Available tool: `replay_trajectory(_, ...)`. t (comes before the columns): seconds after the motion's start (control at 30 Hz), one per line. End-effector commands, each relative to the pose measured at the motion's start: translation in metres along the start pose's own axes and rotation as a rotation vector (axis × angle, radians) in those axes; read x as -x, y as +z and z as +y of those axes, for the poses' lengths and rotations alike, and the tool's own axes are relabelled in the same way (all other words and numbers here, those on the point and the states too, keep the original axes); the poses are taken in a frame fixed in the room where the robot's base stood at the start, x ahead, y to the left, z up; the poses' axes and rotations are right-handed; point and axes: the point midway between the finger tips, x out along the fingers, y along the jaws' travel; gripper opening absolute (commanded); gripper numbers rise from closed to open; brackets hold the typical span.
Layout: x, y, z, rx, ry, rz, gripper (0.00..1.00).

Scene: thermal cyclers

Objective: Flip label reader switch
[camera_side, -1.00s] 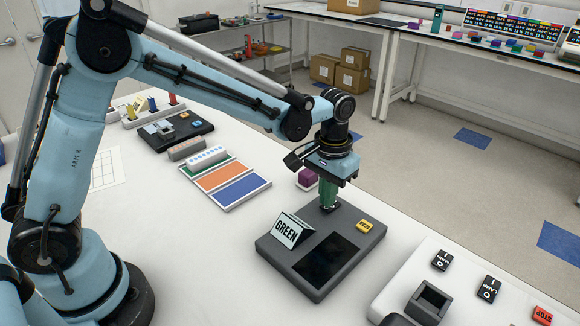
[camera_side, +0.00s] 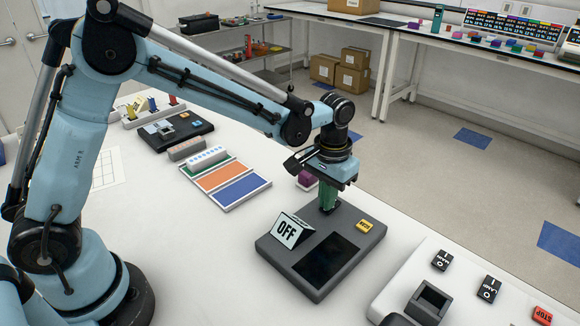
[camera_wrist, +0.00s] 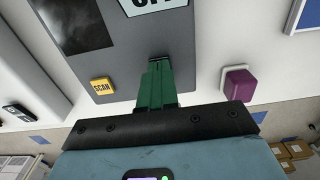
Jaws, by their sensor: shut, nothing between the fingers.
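The label reader (camera_side: 278,258) is a dark grey box on the white table in the side view, with a black glass panel (camera_side: 327,258). Its tilted sign (camera_side: 288,231) reads OFF. A yellow button (camera_side: 364,225) sits at its right corner; in the wrist view this button (camera_wrist: 102,87) reads SCAN. My gripper (camera_side: 328,208) has green fingers, shut and empty, pointing down at the reader's back edge. In the wrist view the gripper (camera_wrist: 157,62) reaches over the grey reader top (camera_wrist: 130,50). The switch itself is hidden, apparently behind or under the fingertips.
A purple block (camera_side: 306,178) stands just behind the reader, beside my gripper in the wrist view. A white panel with switches and a red STOP button (camera_side: 542,315) is at front right. Colored mats (camera_side: 222,180) lie to the left. Table between mats and reader is clear.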

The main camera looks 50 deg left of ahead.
Motion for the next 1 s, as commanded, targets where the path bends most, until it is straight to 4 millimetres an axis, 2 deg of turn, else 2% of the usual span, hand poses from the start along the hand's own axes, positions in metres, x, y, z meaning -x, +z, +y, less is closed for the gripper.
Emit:
replay_trajectory(0.8, 0.059, 0.0, 0.0, 0.0, 0.0, 0.0, 0.0)
replay_trajectory(1.0, 0.067, 0.0, 0.0, 0.0, 0.0, 0.0, 0.0)
